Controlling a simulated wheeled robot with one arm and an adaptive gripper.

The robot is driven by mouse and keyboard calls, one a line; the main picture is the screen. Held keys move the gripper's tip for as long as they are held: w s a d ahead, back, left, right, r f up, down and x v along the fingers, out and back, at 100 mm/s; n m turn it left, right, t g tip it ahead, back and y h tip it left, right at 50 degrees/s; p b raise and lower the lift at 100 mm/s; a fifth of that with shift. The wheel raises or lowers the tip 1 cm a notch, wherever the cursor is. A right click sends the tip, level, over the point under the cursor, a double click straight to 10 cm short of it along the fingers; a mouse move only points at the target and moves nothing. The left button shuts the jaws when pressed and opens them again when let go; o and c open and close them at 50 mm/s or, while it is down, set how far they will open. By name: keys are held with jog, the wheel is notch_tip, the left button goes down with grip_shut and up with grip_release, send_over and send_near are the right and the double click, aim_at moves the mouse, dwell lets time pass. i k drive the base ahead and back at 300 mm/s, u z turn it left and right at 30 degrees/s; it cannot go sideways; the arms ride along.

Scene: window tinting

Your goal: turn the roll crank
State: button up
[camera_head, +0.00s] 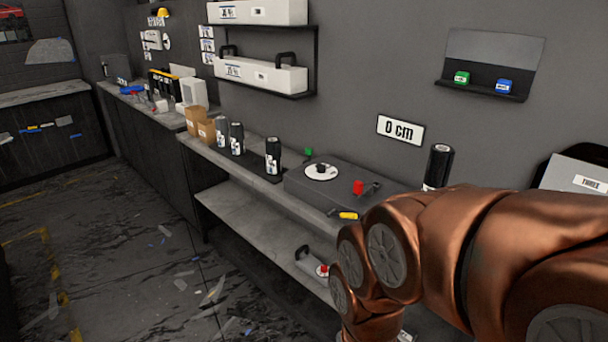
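A low dark grey box (330,192) stands on the workbench. On its top is a white disc (314,174) with a dark knob in the middle. Near its right end is a red knob (358,187) beside a small dark lever; this looks like the crank, but it is too small to be sure. A sign (400,130) on the wall above reads "0 cm". A dark upright roll (438,165) stands to the right of the box, its lower part hidden by my arm. My copper arm fills the lower right; my gripper is not in view.
A yellow item (348,215) lies near the bench's front edge. A lower shelf (255,222) holds a handled item with a red knob. The floor at left is open, with scattered scraps.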

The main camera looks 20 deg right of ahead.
aim_at(359, 191)
jog(key=u, duration=0.2)
jog(key=i, duration=1.4)
jog(key=z, duration=0.5)
